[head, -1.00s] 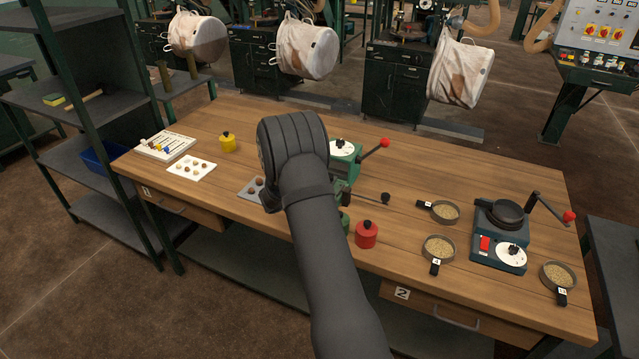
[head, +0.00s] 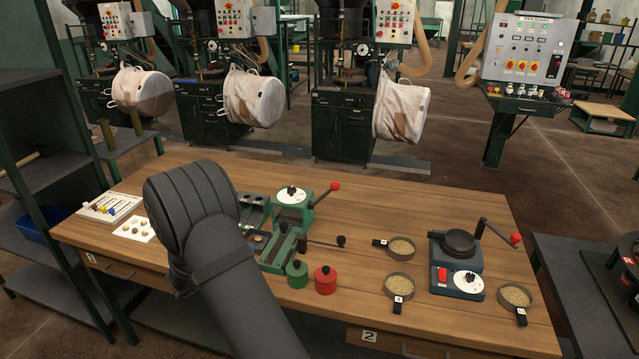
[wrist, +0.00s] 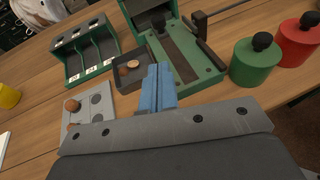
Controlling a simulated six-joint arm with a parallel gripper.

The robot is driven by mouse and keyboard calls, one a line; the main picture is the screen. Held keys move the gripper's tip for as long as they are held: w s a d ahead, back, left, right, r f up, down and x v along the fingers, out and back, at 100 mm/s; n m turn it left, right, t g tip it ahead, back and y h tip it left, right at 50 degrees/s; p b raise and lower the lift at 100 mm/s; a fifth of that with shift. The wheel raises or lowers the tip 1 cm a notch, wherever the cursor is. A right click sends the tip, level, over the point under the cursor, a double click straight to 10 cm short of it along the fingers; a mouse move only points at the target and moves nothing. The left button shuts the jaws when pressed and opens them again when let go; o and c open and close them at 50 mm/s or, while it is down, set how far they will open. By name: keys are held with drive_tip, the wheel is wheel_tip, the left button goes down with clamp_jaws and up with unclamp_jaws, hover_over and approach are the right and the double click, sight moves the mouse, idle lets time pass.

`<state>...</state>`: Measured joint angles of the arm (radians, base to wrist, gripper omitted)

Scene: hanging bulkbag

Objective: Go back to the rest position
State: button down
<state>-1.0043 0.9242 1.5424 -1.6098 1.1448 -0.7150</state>
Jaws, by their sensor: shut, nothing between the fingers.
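My gripper (wrist: 158,88) shows in the wrist view as two blue fingers pressed together, with nothing between them. It is above the wooden table (head: 390,230), close to the green device (wrist: 195,60) and a small dark tray (wrist: 132,75) holding brown round pieces. In the head view my dark arm crosses the lower left and hides the fingers. A grey plate (wrist: 90,112) with round recesses and a brown piece lies left of the fingers in the wrist view.
A green weight (head: 297,274) and a red weight (head: 326,280) stand by the green device. A blue-grey machine (head: 457,262) and several sample pans (head: 400,250) stand on the right. A dark shelf (head: 40,180) rises at the left. White bags (head: 250,97) hang behind the table.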

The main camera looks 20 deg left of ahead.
approach(281, 230)
drive_tip(key=x, duration=0.4)
drive_tip(key=shift+w+f, duration=0.2)
drive_tip(key=shift+w, duration=0.15)
drive_tip(key=shift+w+d, duration=0.2)
drive_tip(key=shift+w, duration=0.5)
drive_tip(key=v, duration=0.7)
drive_tip(key=f+v, duration=0.1)
drive_tip(key=v, duration=0.3)
drive_tip(key=shift+s, duration=0.2)
drive_tip(key=shift+w+f, duration=0.1)
drive_tip(key=shift+w, duration=0.2)
